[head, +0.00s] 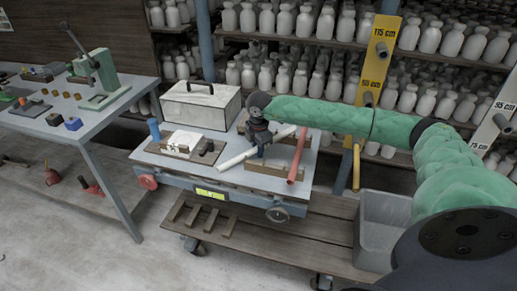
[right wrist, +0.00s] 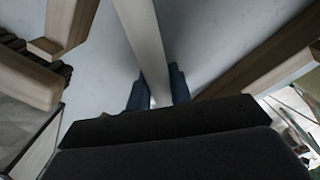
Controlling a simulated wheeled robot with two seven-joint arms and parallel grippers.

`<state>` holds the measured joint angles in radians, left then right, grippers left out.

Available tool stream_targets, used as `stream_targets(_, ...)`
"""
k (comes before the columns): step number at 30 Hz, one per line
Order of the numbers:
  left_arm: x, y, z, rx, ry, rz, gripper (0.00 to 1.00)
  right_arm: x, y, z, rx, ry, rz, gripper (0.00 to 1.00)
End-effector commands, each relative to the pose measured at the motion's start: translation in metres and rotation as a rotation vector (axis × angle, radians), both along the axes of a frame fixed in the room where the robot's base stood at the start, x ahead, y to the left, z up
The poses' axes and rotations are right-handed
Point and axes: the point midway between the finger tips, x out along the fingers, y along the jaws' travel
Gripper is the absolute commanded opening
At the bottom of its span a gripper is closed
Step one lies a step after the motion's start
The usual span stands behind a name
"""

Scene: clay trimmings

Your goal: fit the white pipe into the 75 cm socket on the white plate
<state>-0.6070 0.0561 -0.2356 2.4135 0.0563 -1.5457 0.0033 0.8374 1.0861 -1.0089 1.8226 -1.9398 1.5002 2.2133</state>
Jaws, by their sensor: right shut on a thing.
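The white pipe (head: 238,158) lies slantwise over the top of the grey cart, among wooden rests. My right gripper (head: 261,149) is shut on it near its middle. In the right wrist view the pipe (right wrist: 143,40) runs between the two blue fingertips (right wrist: 159,88). I cannot tell whether the pipe touches the rests. The white plate (head: 491,130) stands at the far right, with 95 cm and 75 cm labels. The 75 cm socket is not visible; my right arm covers the plate's lower part. My left gripper is not in view.
A red pipe (head: 298,155) lies close right of my gripper. A white toolbox (head: 200,104) stands behind on the cart (head: 228,180). Shelves of bottles fill the back.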

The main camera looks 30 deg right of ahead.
Motion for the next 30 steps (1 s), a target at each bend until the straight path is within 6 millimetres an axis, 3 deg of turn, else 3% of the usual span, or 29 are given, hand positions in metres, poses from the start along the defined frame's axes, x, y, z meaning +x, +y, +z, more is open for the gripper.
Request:
stream_targets(5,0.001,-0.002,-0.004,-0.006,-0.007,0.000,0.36,0.000,0.000,0.009,0.000,-0.001,0.000,0.00)
stream_targets(11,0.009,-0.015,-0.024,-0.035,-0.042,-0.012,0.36,0.001,0.000,0.040,0.000,-0.004,0.000,0.00)
stream_targets(21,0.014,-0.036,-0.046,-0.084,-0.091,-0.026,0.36,-0.059,-0.032,0.077,-0.003,-0.001,-0.002,0.00)
stream_targets(30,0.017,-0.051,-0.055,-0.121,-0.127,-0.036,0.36,-0.093,-0.049,0.102,-0.002,-0.001,-0.001,0.00)
